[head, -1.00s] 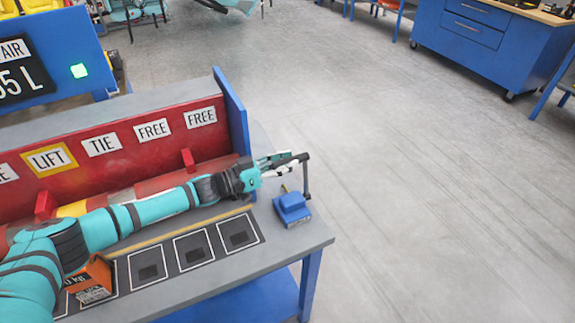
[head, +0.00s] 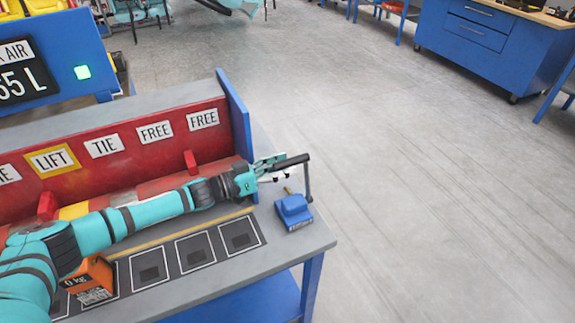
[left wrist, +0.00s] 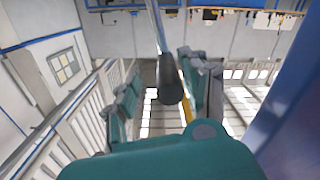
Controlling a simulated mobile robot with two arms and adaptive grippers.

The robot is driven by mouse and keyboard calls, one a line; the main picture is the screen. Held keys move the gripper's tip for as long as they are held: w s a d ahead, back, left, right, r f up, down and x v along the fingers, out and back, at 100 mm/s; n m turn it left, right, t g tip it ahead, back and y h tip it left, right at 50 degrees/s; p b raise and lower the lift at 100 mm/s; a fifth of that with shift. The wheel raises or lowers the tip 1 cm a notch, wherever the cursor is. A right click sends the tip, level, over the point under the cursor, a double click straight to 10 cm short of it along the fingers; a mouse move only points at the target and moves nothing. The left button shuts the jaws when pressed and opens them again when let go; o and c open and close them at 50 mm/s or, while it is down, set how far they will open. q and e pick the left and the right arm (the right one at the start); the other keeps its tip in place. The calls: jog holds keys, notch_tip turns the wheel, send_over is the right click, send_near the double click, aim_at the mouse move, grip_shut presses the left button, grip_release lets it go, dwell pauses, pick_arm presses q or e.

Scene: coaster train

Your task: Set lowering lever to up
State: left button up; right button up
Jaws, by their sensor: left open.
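The lowering lever is a crank on a small blue box (head: 294,208) at the right end of the grey bench. Its dark arm stands upright from the box, and its black grip (head: 293,161) points left from the top. My left gripper (head: 276,168) is open at the grip, just left of the lever arm. In the left wrist view the black grip (left wrist: 169,80) lies between the two open teal and grey fingers (left wrist: 163,85). I cannot tell whether either finger touches it. The right gripper is out of view.
A red panel (head: 90,170) with labels LIFT, TIE and FREE stands behind my left arm. A blue end plate (head: 234,115) rises close behind the gripper. An orange weight (head: 98,275) and framed dark pads (head: 195,250) are on the bench (head: 275,243). Open floor lies right.

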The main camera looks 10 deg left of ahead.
pick_arm(q)
jog(key=v, duration=1)
jog(key=shift+a, duration=0.25)
jog(key=shift+s, duration=0.1)
jog(key=shift+c, duration=0.3)
